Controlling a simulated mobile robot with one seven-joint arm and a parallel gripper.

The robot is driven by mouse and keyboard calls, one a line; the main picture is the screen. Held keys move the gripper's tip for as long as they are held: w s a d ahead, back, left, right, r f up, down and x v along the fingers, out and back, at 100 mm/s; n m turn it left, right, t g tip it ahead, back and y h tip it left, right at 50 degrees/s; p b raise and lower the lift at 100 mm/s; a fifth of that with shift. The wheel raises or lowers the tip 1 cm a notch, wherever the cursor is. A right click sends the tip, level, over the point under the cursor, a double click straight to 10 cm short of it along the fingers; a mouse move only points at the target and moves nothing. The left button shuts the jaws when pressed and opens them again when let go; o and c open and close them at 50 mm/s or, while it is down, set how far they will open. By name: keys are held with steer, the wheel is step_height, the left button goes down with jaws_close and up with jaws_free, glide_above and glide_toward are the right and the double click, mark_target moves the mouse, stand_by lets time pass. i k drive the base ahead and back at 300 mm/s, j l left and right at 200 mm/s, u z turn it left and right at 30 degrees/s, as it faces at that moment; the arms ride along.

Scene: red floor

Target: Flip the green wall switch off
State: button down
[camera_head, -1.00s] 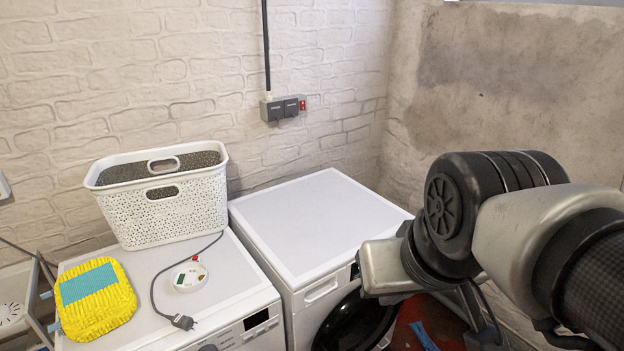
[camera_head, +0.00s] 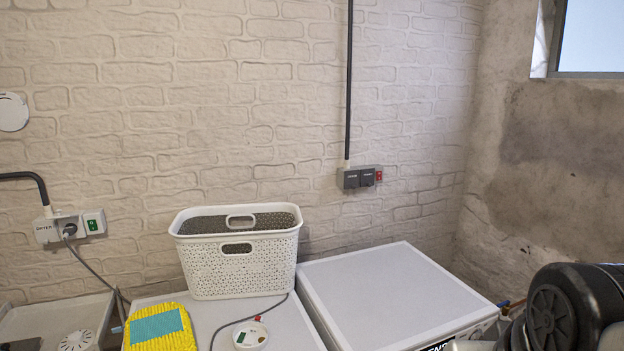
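A green wall switch (camera_head: 92,225) sits in a white plate at the left of the brick wall. It is right beside a grey socket unit (camera_head: 58,229) with a plug in it. Which way the switch is set is too small to tell. My arm shows only in part at the lower right corner, far from the switch. My gripper is out of view.
A white basket (camera_head: 240,262) stands on the left machine, with a yellow cloth (camera_head: 160,328) and a round white device (camera_head: 250,335). A white-topped machine (camera_head: 395,295) stands to the right. A grey socket block with a red switch (camera_head: 378,176) is on the wall. A grey tray (camera_head: 45,322) is below the green switch.

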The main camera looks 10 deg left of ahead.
mark_target(92, 225)
steer(key=u, duration=2)
steer(key=i+l, duration=0.1)
steer(key=l, duration=0.7)
steer(key=u, duration=0.65)
steer(key=i+j+u, duration=0.15)
steer(key=j, duration=0.15)
steer(key=j+u, duration=0.1)
steer(key=j, duration=0.25)
steer(key=i+j+u, duration=0.15)
steer(key=j, duration=0.15)
steer(key=i+j+u, duration=0.55)
steer(key=i+j, duration=0.3)
steer(key=i+z, duration=0.3)
steer(key=i, duration=0.15)
steer(key=i+z, duration=0.3)
steer(key=i, duration=0.15)
steer(key=i+j+z, duration=0.3)
steer(key=i+l, duration=0.05)
steer(key=i, duration=0.05)
